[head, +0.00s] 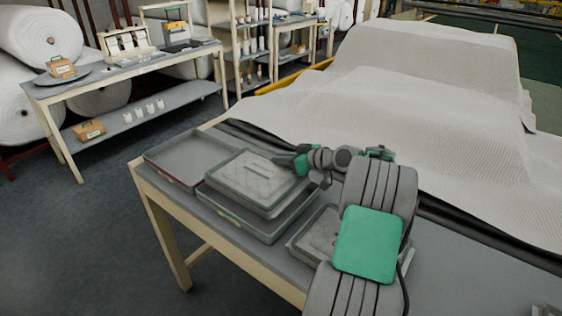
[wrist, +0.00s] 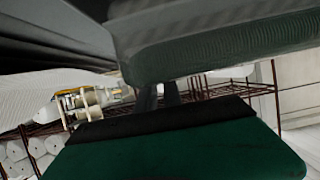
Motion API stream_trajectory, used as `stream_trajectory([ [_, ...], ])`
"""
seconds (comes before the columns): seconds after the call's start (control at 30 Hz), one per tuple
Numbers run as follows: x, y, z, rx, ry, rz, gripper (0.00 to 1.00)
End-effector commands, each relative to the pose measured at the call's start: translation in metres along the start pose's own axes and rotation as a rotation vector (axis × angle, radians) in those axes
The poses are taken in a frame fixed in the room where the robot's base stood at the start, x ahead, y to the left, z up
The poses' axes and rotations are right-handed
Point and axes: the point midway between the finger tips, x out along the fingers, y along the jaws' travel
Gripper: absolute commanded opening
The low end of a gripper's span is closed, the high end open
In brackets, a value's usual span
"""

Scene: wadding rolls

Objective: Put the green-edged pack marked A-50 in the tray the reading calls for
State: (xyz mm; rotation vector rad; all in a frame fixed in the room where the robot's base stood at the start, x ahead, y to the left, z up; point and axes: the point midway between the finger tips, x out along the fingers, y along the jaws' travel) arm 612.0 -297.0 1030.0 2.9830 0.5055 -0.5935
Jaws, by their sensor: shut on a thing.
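A pale pack with a green edge (head: 257,180) is over the middle tray (head: 258,229), its top face up. Its marking is too small to read. My gripper (head: 302,167) is shut on the pack's right side. I cannot tell whether the pack is clear of the tray or touching it. In the wrist view a large dark green-edged shape (wrist: 220,45), likely the pack, fills the upper right. The left tray (head: 187,157), with a reddish edge, is empty. No reading is legible.
Another pale pack or tray (head: 316,233) lies on the table to the right, partly hidden by my arm. A large white wadding sheet (head: 420,110) spreads behind the table. A side bench (head: 125,70) with boxes stands at the back left. Floor at the left is clear.

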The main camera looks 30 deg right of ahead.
Motion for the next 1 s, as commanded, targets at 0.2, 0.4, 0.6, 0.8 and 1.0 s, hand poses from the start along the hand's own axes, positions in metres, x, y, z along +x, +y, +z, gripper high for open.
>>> stream_trajectory([
  [0.2,0.007,-0.001,0.015,-0.001,0.000,0.000,0.00],
  [0.4,0.008,-0.001,0.019,0.000,-0.001,0.000,0.00],
  [0.6,0.010,-0.001,0.023,0.000,-0.001,0.000,0.00],
  [0.8,0.011,-0.001,0.027,0.000,-0.001,0.000,0.00],
  [1.0,0.011,-0.001,0.026,0.000,-0.001,0.000,0.19],
])
